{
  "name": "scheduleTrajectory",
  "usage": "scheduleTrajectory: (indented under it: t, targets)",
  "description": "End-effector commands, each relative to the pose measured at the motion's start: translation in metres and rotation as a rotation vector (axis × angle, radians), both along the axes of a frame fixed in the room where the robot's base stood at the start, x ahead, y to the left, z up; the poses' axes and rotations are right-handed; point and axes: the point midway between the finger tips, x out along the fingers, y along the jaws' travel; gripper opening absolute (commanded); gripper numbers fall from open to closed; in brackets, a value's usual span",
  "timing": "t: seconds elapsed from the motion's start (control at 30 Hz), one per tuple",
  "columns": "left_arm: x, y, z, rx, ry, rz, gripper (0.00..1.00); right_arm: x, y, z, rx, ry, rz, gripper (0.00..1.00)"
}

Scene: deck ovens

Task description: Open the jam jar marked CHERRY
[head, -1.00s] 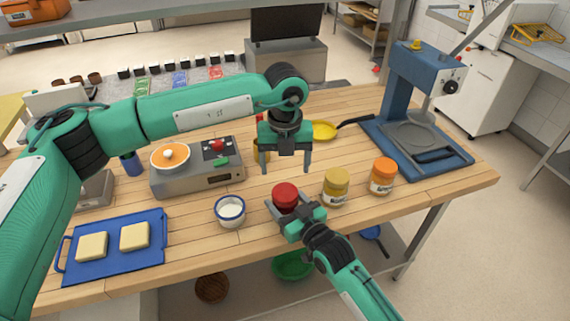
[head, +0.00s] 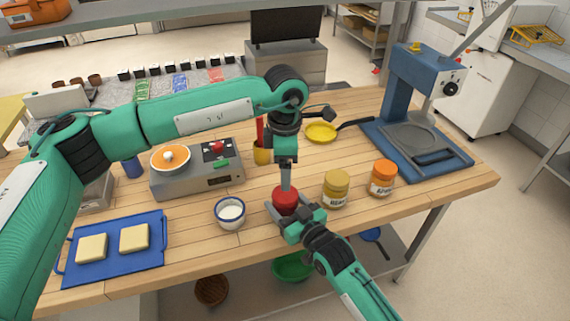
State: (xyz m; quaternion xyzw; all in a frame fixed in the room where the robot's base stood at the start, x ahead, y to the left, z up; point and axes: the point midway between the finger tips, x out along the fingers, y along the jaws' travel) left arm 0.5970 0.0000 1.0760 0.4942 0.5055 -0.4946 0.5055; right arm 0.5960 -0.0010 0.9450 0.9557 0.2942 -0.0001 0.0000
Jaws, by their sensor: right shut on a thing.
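A jar with a red lid (head: 285,197) stands on the wooden table; its body and label are mostly hidden. My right gripper (head: 285,212) is shut on this jar from the front. My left gripper (head: 287,184) is directly above the red lid, pointing down. Its fingers line up edge-on to the view, so their gap is hidden, and I cannot tell whether they touch the lid. A jar with a mustard-yellow lid (head: 336,184) and a jar with an orange lid (head: 384,172) stand to the right, labels facing front.
A white bowl with a blue rim (head: 230,222) stands just left of the red-lidded jar. A blue tray (head: 113,266) holds two pale blocks at the left. A grey appliance (head: 195,183) stands behind. A yellow pan (head: 322,132) and a blue press (head: 400,95) are at the back right.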

Motion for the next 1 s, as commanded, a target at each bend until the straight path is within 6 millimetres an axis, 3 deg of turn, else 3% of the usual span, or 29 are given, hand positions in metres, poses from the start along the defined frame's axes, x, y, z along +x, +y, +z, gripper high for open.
scheduleTrajectory:
  t: [1.0]
  targets:
    - [0.0001,0.0002,0.0,0.0,-0.001,-1.624,0.77,-0.0001,-0.0003,-0.0007,-0.001,0.0,0.0,0.01]
